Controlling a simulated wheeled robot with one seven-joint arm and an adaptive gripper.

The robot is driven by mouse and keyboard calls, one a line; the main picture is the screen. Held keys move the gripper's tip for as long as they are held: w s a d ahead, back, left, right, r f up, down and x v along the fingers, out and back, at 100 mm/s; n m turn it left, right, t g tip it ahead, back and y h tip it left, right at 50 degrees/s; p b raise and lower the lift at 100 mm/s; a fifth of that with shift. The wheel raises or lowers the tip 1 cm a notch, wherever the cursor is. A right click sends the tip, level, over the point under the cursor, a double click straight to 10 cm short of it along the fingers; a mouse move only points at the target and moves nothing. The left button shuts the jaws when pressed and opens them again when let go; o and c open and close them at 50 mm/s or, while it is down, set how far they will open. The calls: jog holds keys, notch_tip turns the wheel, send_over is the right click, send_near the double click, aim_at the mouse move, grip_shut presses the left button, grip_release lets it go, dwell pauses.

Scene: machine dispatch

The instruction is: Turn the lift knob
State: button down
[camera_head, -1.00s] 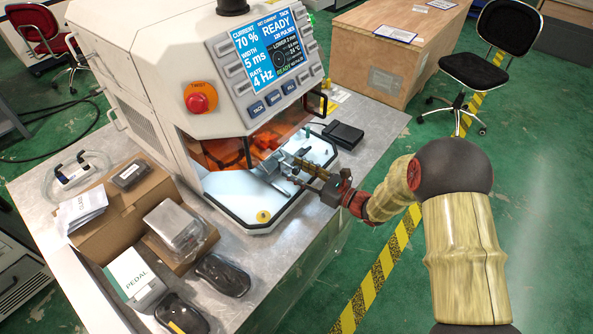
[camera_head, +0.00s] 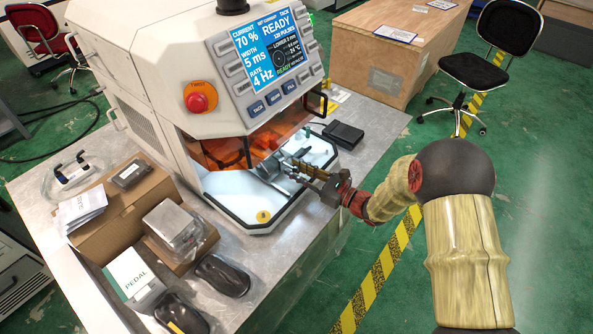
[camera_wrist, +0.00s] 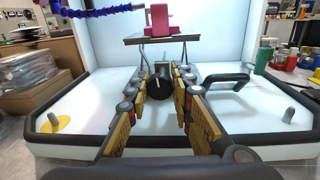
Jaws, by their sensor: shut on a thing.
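The lift knob (camera_wrist: 160,84) is black and round with a pale pointer line, in the middle of the wrist view. It sits at the front of a small lift with a flat grey plate (camera_wrist: 140,40) above it. My gripper (camera_wrist: 162,78) has one finger on each side of the knob, shut on it. In the head view my gripper (camera_head: 292,166) reaches into the open front of the white machine (camera_head: 150,80). The knob itself is hard to make out there.
A pink block (camera_wrist: 160,20) is above the plate. A black handle (camera_wrist: 226,80) stands right of the knob, with short grey posts near the tray's front corners. The machine's screen (camera_head: 267,50) reads READY. A black pedal (camera_head: 343,134) lies on the bench right of the machine.

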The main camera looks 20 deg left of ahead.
jog(key=n+b, duration=0.1)
jog(key=n, duration=0.3)
jog(key=c, duration=1.6)
grip_release()
jog(key=shift+o, duration=0.2)
jog(key=v, duration=1.1)
jog(key=shift+d+r, duration=0.1)
jog(key=shift+d, duration=0.1)
jog(key=shift+s+d, duration=0.2)
jog(key=shift+d, duration=0.05)
